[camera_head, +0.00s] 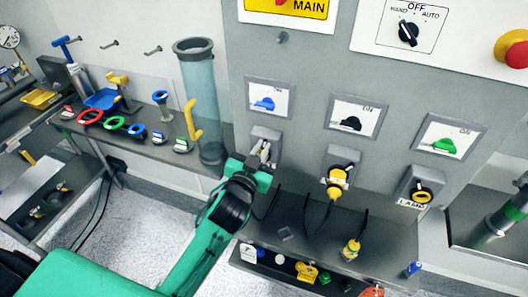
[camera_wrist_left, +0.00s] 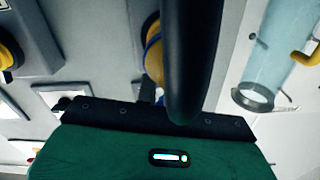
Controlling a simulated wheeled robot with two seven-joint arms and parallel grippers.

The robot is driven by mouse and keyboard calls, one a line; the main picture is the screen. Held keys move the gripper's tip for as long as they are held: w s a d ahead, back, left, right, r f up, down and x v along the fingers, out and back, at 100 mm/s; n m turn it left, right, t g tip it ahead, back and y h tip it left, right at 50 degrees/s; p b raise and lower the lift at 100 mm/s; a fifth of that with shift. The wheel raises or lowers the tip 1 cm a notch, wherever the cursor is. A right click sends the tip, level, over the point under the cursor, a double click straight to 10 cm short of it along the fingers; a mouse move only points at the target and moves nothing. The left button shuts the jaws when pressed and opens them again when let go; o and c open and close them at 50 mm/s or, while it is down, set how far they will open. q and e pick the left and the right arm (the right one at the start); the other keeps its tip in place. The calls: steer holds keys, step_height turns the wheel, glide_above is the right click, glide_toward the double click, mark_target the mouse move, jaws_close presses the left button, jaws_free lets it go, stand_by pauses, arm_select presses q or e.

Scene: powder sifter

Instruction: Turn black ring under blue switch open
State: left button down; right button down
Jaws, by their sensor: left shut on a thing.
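The blue switch (camera_head: 265,103) sits in a white framed plate on the grey cabinet. Below it is a grey socket box (camera_head: 266,132). My left gripper (camera_head: 262,157) is at this box, shut on the black ring there; the gripper hides the ring in the head view. In the left wrist view a dark finger (camera_wrist_left: 190,65) of my left gripper crosses in front of a round yellow part (camera_wrist_left: 153,55) with a dark rim, covering much of it. How far the ring is turned cannot be seen. My right gripper is not in view.
Black (camera_head: 350,124) and green (camera_head: 444,146) switches sit to the right, with yellow plugs (camera_head: 337,181) and cables below. A clear blue cylinder (camera_head: 203,105) stands close left of the gripper. A grey shelf (camera_head: 385,240) juts out below.

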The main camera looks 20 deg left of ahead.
arm_select(q)
steer(key=shift+a+r+n, duration=0.1)
steer(key=shift+a+n, duration=0.25)
steer(key=shift+n, duration=0.65)
steer(key=n, duration=0.1)
steer(key=a+n+p, duration=0.1)
steer(key=n, duration=0.1)
steer(key=shift+a+n, duration=0.15)
steer(key=shift+n, duration=0.15)
steer(key=shift+a+f+n+p, duration=0.15)
steer(key=shift+a+n+p, duration=0.1)
steer(key=shift+n, duration=0.5)
steer(key=shift+a+f+n+p, duration=0.15)
steer(key=shift+a+n, duration=0.1)
steer(key=shift+n, duration=0.5)
steer(key=c, duration=1.5)
jaws_free()
